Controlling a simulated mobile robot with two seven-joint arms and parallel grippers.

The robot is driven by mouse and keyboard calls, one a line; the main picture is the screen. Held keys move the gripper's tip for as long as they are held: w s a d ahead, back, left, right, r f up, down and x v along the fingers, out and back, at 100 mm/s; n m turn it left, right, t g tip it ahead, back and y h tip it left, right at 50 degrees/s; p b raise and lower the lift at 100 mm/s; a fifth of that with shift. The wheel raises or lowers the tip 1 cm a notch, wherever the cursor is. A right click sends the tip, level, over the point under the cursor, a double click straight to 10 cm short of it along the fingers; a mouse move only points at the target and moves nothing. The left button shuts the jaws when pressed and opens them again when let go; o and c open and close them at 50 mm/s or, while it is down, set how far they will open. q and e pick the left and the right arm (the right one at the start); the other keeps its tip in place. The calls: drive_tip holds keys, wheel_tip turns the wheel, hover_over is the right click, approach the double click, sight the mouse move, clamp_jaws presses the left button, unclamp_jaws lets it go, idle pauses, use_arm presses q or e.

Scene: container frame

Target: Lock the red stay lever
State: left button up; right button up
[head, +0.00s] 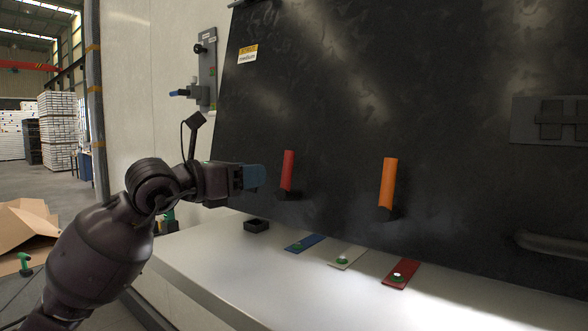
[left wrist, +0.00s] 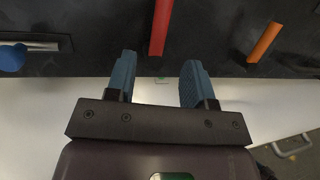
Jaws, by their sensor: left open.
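The red stay lever (head: 288,170) is a short red bar on the dark tilted panel (head: 330,90), standing nearly upright in the head view. My left gripper (head: 256,177) is open and empty, just left of the red lever in the head view. In the left wrist view the red lever (left wrist: 160,27) lines up with the gap between the two blue fingers (left wrist: 157,78). Its near end is about level with the fingertips in the picture; I cannot tell the remaining depth. My right gripper is not in view.
An orange lever (head: 388,184) is on the panel to the right. Below is a pale ledge (head: 240,262) with blue (head: 306,243), white (head: 347,257) and red (head: 401,275) plates. An open cardboard box (head: 25,232) is on the floor.

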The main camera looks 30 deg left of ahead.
sight(288, 169)
use_arm(q)
drive_tip(key=x, duration=1)
drive_tip(key=shift+f, duration=0.1)
drive_tip(key=shift+c, duration=0.2)
clamp_jaws()
